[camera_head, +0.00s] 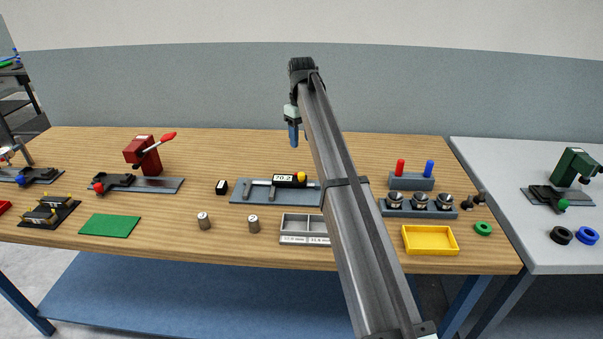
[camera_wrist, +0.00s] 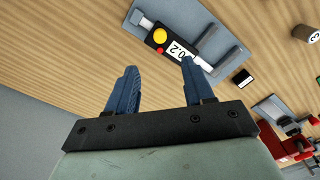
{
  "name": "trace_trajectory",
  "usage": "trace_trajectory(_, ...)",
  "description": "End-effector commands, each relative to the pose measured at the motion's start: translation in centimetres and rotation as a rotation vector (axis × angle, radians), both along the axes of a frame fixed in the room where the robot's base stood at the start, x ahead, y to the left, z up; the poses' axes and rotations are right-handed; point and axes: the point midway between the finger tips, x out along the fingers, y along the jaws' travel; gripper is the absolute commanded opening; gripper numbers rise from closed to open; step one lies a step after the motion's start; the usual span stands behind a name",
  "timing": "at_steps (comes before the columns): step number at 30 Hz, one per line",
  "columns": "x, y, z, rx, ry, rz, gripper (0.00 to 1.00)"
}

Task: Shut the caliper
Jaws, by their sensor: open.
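The caliper (camera_head: 290,181) lies on a blue-grey board (camera_head: 240,198) in the middle of the table. It has a dark body with a white display, a yellow button and a small red button; the display seems to read 70.2. Its two grey jaws stand apart, with a gap between them, at the left in the head view. In the wrist view the caliper (camera_wrist: 180,48) lies beyond my fingertips, yellow button at the left. My gripper (camera_head: 293,135) hangs above and behind the caliper in the head view; in the wrist view its blue fingers (camera_wrist: 159,68) are spread and empty.
A small black block (camera_head: 222,187) sits left of the board. Two metal cylinders (camera_head: 254,225) and a grey divided tray (camera_head: 300,239) stand in front. Right are a yellow tray (camera_head: 430,250), knobs (camera_head: 420,203) and red and blue pegs (camera_head: 411,181). A red clamp device (camera_head: 143,155) stands left.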

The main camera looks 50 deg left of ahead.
Motion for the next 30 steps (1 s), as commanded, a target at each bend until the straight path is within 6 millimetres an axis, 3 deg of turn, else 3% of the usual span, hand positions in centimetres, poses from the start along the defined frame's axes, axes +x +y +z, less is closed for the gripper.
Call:
trace_trajectory(7, -0.1, -0.1, -2.5, -0.001, 0.001, -0.008, 0.52)
trace_trajectory(21, 0.0, -0.1, -10.5, -0.002, 0.001, -0.006, 0.52)
trace_trajectory(30, 0.0, 0.0, -13.3, -0.001, 0.000, -0.005, 0.52)
